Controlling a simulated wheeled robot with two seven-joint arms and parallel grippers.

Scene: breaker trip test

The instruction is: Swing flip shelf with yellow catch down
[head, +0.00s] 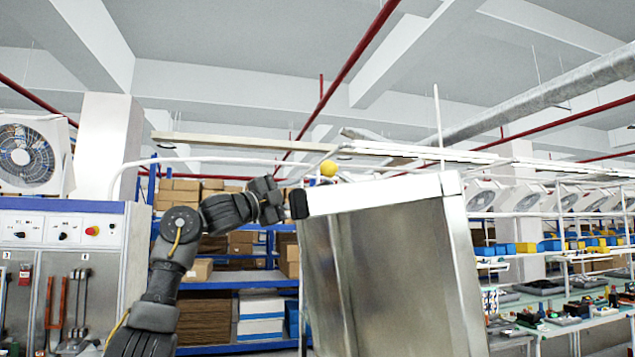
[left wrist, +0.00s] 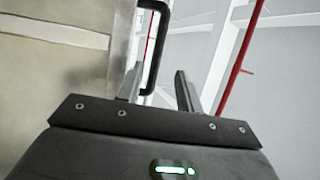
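The flip shelf (head: 385,265) is a brushed metal panel with a white edge, standing raised at the centre right of the head view. A yellow ball (head: 328,168), which looks like the catch, shows just above its white top edge. A black handle (head: 298,204) sits at the shelf's left corner. My left gripper (head: 279,205) is beside this handle. In the left wrist view my left gripper (left wrist: 159,68) has its fingers apart, with the black handle bar (left wrist: 158,55) showing in the gap between them. Whether they touch it is unclear. My right gripper is not in view.
A blue rack (head: 240,284) with cardboard boxes stands behind my left arm. A control cabinet (head: 62,230) with a red knob is at the left. A workbench (head: 560,325) with parts runs along the right.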

